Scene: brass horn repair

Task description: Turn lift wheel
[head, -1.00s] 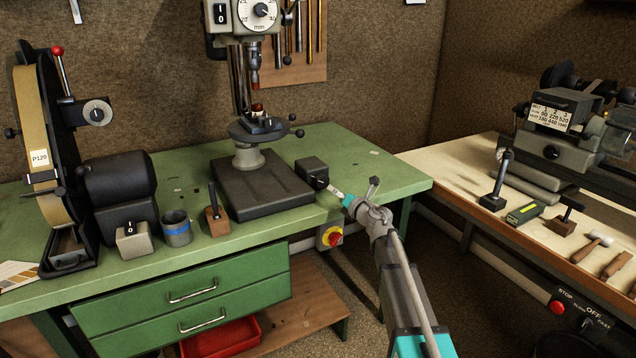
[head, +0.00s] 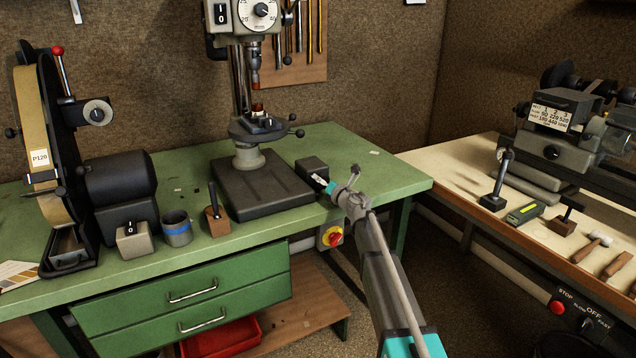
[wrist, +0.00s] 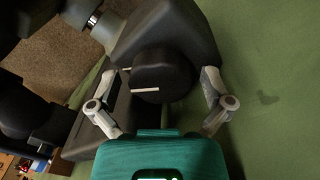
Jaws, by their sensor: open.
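The lift wheel shows in the wrist view as a dark round knob (wrist: 162,72) with a white line, on the face of a dark box (wrist: 190,28). In the head view this box (head: 312,167) stands at the right of the drill press base, and the gripper mostly hides its knob. My gripper (head: 325,184) is in front of the box. In the wrist view my gripper (wrist: 160,84) is open, with one finger on each side of the knob. I cannot tell whether either finger touches it.
The drill press base (head: 262,186) is left of the box on the green bench (head: 375,172). A brown block with a handle (head: 216,222) and a grey cup (head: 177,230) stand further left. Bench right of the box is mostly clear.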

